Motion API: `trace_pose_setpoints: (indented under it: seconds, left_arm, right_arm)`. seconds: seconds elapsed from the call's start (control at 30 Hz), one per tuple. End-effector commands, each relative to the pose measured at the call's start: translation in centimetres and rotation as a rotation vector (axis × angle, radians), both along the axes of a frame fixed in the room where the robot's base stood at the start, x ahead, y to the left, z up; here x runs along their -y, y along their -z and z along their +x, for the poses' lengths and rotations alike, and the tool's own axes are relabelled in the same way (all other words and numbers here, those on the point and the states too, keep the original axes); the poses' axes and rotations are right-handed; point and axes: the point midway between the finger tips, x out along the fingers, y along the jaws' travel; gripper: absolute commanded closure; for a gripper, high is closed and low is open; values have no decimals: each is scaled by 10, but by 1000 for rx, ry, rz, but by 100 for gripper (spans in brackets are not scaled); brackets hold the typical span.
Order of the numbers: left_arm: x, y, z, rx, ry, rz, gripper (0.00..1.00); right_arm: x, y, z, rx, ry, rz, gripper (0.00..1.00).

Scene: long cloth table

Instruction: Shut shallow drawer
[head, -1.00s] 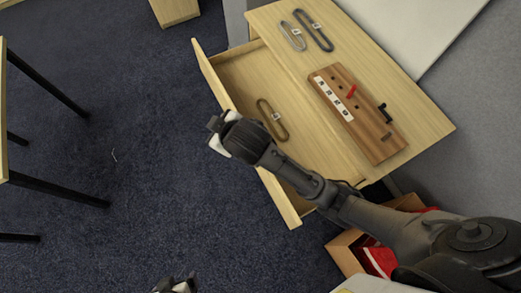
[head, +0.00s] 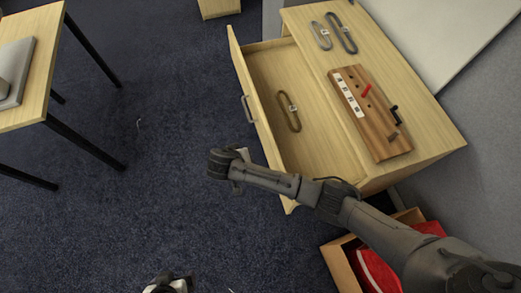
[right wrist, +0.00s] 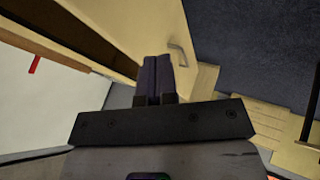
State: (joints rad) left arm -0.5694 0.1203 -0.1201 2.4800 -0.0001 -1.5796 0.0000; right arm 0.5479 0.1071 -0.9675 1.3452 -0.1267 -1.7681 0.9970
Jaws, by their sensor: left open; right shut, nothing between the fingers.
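The shallow drawer (head: 268,115) of the light wood cabinet stands pulled out, with a grey handle (head: 248,108) on its front. A brown oblong loop (head: 289,111) lies inside it. My right arm reaches across the near end of the drawer, and its wrist is outside the drawer front. In the right wrist view my right gripper (right wrist: 158,62) is shut and empty, its fingertips by the drawer front near the handle (right wrist: 180,48); contact is unclear. In the head view the right fingers are mostly hidden. My left gripper (head: 172,283) is open at the bottom edge, away from the drawer.
On the cabinet top lie a wooden board (head: 375,118) with a red lever and two oblong loops (head: 342,33). A box with red things (head: 352,262) stands below the cabinet. A table (head: 30,60) is at left.

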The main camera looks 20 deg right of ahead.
Motion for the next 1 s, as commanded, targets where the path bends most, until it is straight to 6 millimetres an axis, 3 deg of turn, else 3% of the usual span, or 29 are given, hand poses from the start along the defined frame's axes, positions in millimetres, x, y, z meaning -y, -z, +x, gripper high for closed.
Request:
trace_pose_setpoints:
  seconds: [0.17, 0.63, 0.8, 1.0]
  left_arm:
    - [0, 6, -4, -10, 0, 1, 13]
    - [0, 27, -5, -12, 0, 0, 13]
    - [0, 20, -5, -12, 1, 1, 13]
    - [0, 19, -5, -12, 1, 1, 13]
  right_arm:
    - [10, 16, 6, 5, 13, 3, 100]
    - [52, 83, 34, 6, 12, 3, 100]
    - [74, 78, 31, 7, 10, 4, 100]
    - [87, 78, 30, 6, 9, 5, 100]
